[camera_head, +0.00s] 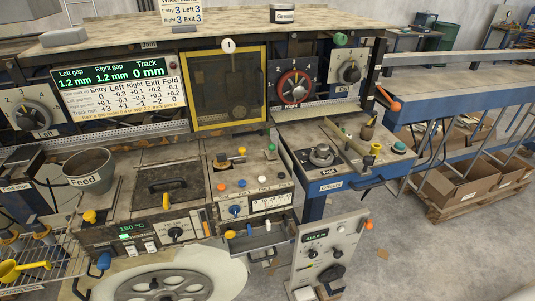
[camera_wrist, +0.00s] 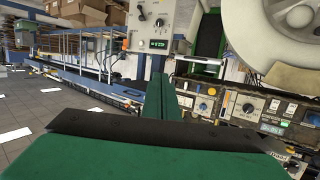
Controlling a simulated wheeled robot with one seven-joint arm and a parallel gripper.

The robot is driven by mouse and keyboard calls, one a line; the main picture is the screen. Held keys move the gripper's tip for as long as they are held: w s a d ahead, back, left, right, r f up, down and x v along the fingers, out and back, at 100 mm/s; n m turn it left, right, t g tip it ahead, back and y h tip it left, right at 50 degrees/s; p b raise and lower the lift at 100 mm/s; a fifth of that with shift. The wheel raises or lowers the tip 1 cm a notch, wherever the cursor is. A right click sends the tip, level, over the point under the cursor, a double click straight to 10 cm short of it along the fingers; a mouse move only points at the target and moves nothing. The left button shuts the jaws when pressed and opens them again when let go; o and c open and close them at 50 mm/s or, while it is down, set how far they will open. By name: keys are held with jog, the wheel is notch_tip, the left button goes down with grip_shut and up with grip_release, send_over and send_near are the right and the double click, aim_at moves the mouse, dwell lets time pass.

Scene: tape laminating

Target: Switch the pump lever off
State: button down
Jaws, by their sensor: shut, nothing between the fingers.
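I cannot read a label naming the pump lever in either view. One orange-tipped lever (camera_head: 368,225) is at the right side of the grey control cabinet (camera_head: 345,240). Another orange-tipped lever (camera_head: 390,101) sticks out at the right of the machine frame. Which of them, if either, is the pump lever cannot be told. My gripper (camera_wrist: 164,82) shows in the wrist view, with its green fingers together and nothing between them. It appears apart from the panels around it. I cannot make it out in the head view.
A control panel with knobs (camera_wrist: 235,102) lies right of my gripper, below a large pale reel (camera_wrist: 270,30). A panel with a green display (camera_wrist: 158,44) stands beyond the fingers.

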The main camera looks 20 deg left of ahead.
jog(key=w+a+r+m+y, duration=0.1)
jog(key=w+a+r+m, duration=0.15)
jog(key=w, duration=0.95)
jog(key=w+a+r+m+y, duration=0.15)
jog(key=w+a+m, duration=0.25)
jog(key=w, duration=0.9)
jog(key=w+a+r+m, duration=0.3)
jog(key=w+r, duration=0.1)
jog(key=r, duration=0.3)
jog(key=w+a+r+m+h, duration=0.1)
jog(key=w+a+r+m, duration=0.3)
jog(key=r, duration=0.3)
jog(key=w+a+r+m+t, duration=0.1)
jog(key=w+a+r+m, duration=0.2)
jog(key=w+r, duration=0.2)
notch_tip(320, 180, up, 2)
jog(key=shift+w+a+r, duration=0.15)
jog(key=shift+w+r, duration=0.1)
jog(key=shift+m, duration=0.25)
